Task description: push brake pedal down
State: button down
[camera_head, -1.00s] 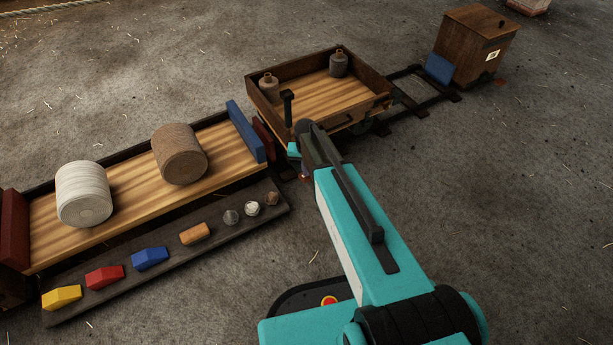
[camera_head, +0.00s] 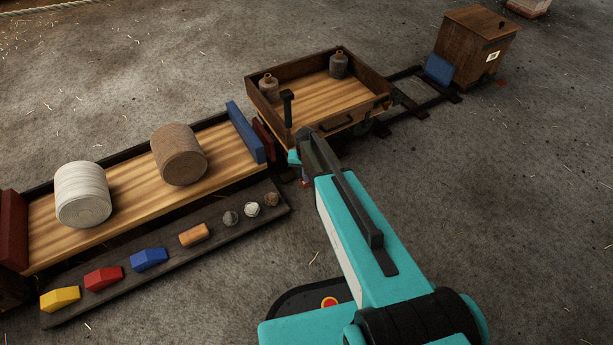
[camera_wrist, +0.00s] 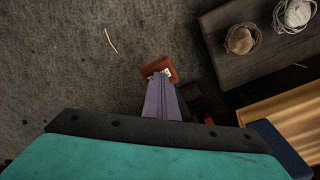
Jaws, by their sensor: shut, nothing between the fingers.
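The brake pedal, a reddish-brown plate (camera_wrist: 171,66), shows in the wrist view just beyond and under my fingertips. My gripper (camera_wrist: 160,76) is shut, with nothing held. Its purple-grey fingers reach over the pedal and cover part of it. The tips look at or very near the plate; I cannot tell whether they touch or how far the pedal is pressed. In the head view my arm hides most of this spot, beside the near corner of the wooden cart (camera_head: 311,92).
A long flat wagon (camera_head: 119,190) carries two rope spools. A dark shelf (camera_head: 222,236) alongside holds coloured blocks and small balls. A dark upright lever (camera_head: 288,110) stands close to my wrist. Rails (camera_head: 411,92) lead to a wooden box (camera_head: 472,46). The floor at right is clear.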

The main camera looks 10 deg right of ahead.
aim_at(306, 187)
jog(key=shift+f, duration=0.35)
jog(key=shift+s+a+r+p, duration=0.15)
jog(key=shift+s, duration=0.4)
jog(key=shift+s+a+r+p, duration=0.1)
jog(key=shift+s+a+p, duration=0.1)
jog(key=shift+s, duration=0.3)
jog(key=shift+s+a+r+p, duration=0.15)
jog(key=shift+s, duration=0.4)
jog(key=shift+w+r, duration=0.1)
jog(key=shift+w, duration=0.05)
jog(key=shift+r, duration=0.5)
notch_tip(306, 187, up, 13)
jog(key=s+p, duration=0.1)
jog(key=p, duration=0.3)
jog(key=shift+s+a+f, duration=0.15)
jog(key=shift+a, duration=0.05)
